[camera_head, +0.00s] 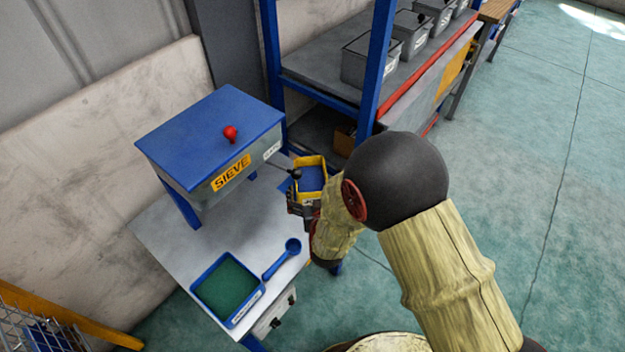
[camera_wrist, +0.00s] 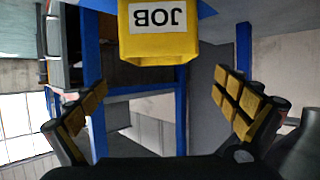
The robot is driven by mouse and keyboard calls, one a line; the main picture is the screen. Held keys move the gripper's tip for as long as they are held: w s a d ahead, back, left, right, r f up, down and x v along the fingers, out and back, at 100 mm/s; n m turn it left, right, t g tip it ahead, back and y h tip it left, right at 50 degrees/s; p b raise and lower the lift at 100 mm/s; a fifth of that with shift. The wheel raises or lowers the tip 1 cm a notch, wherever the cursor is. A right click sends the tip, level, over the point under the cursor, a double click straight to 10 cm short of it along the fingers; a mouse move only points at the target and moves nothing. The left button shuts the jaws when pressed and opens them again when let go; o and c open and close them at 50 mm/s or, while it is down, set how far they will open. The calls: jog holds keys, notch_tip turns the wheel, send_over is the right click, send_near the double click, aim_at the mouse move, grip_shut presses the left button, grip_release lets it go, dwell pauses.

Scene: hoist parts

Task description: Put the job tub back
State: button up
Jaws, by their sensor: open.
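The job tub (camera_head: 312,163) is yellow with blue showing inside its rim, near the sieve's front right corner in the head view. In the wrist view the tub (camera_wrist: 158,45), with an upside-down JOB label, is at the top centre. My gripper (camera_head: 302,205) is just in front of the tub in the head view, partly hidden by my arm. In the wrist view my gripper's fingers (camera_wrist: 165,95) are wide apart, with nothing clasped between them. What supports the tub is hidden.
A blue tray with green lining (camera_head: 228,290) and a blue scoop (camera_head: 283,258) lie on the bench. A shelf rack (camera_head: 310,68) with grey bins stands behind.

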jog(key=v, duration=0.3)
jog(key=shift+f, duration=0.1)
dwell(0.5)
